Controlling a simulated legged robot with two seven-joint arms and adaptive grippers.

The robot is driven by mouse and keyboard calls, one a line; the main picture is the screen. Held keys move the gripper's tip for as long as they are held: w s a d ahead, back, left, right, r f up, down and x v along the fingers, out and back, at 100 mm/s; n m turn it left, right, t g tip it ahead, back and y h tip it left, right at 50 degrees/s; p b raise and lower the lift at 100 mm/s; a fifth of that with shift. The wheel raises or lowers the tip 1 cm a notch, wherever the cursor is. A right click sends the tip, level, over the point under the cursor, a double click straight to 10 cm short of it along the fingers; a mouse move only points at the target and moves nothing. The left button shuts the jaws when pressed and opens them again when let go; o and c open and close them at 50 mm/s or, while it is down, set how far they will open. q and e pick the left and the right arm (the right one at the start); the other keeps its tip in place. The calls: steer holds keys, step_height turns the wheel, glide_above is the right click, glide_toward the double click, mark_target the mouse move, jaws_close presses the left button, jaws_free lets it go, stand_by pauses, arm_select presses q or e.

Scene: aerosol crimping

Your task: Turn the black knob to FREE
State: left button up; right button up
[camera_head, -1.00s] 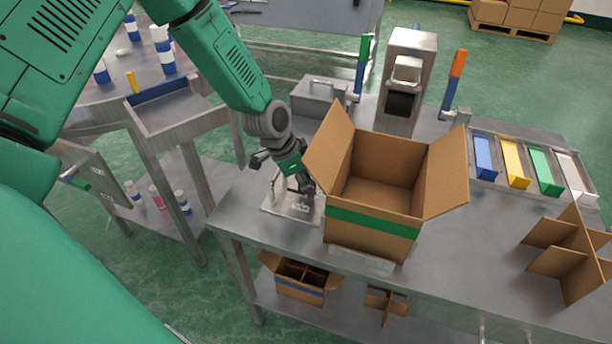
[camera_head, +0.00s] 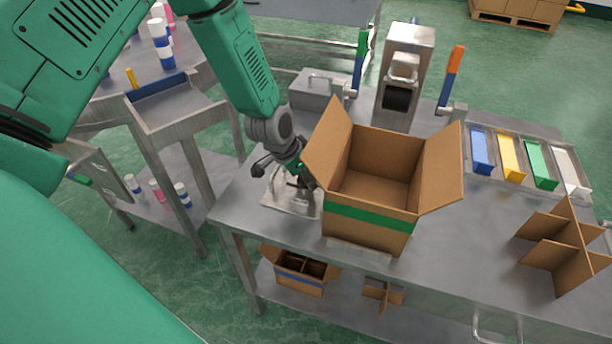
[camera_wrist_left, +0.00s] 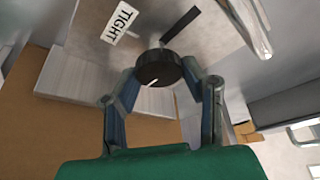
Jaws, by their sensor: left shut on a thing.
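The black knob (camera_wrist_left: 158,68) is round, with a short white mark on its edge toward the bottom of the left wrist view. A white label reading TIGHT (camera_wrist_left: 121,22) sits on the metal plate above left of it. A black bar (camera_wrist_left: 181,25) lies on the plate above right of the knob. No FREE label can be read. My left gripper (camera_wrist_left: 160,76) is shut on the knob, one finger on each side. In the head view my left gripper (camera_head: 301,182) is low over the metal fixture (camera_head: 283,202), beside the open box, and the knob is hidden. My right gripper is not in view.
An open cardboard box (camera_head: 372,208) with a green stripe stands close right of my left gripper. Behind are a metal press (camera_head: 405,65) and levers with green (camera_head: 362,45) and orange (camera_head: 457,60) handles. Coloured bins (camera_head: 511,160) and a cardboard divider (camera_head: 562,245) are at right.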

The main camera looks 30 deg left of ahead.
arm_select(q)
steer(key=shift+s+f, duration=0.1)
steer(key=shift+s, duration=0.05)
steer(key=o, duration=1.1)
steer(key=shift+o, duration=0.2)
steer(key=shift+a+r, duration=0.1)
steer(key=shift+r, duration=0.15)
steer(key=v, duration=1.1)
steer(key=shift+a+r, duration=0.1)
steer(key=shift+r, duration=0.05)
